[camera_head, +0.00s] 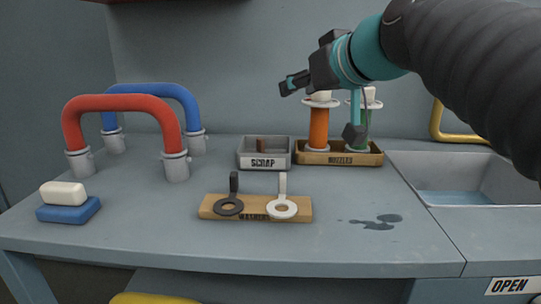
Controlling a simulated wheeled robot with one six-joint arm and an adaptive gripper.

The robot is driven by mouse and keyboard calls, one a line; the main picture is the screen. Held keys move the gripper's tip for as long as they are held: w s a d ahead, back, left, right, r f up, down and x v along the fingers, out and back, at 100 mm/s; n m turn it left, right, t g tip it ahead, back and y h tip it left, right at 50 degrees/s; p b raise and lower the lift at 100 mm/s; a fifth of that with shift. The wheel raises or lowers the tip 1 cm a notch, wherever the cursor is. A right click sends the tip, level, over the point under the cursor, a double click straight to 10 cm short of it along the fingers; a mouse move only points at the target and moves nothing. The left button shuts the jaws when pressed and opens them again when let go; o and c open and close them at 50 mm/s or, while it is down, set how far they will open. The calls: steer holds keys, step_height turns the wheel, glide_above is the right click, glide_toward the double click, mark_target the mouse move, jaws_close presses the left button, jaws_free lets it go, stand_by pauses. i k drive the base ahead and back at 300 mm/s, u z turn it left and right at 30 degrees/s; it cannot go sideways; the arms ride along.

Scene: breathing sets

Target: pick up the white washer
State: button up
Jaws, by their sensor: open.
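The white washer (282,208) is a ring with an upright tab, lying at the right end of a wooden board (206,209) marked WASHERS. A black washer (229,207) of the same shape lies on the left end of the board. My gripper (320,108) is open, well above and behind the board, in front of the nozzles. Its fingers are spread, one out to the left and one down to the right. It is apart from the white washer and holds nothing that I can see.
A grey SCRAP tray (245,160) and a wooden NOZZLES tray (373,159) with an orange nozzle (318,128) and a green nozzle stand behind. A sink (470,166) is right. A puddle lies right of the board.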

mark_target(282, 201)
steer(key=z, duration=0.05)
steer(key=k, duration=1)
steer(key=u, duration=0.05)
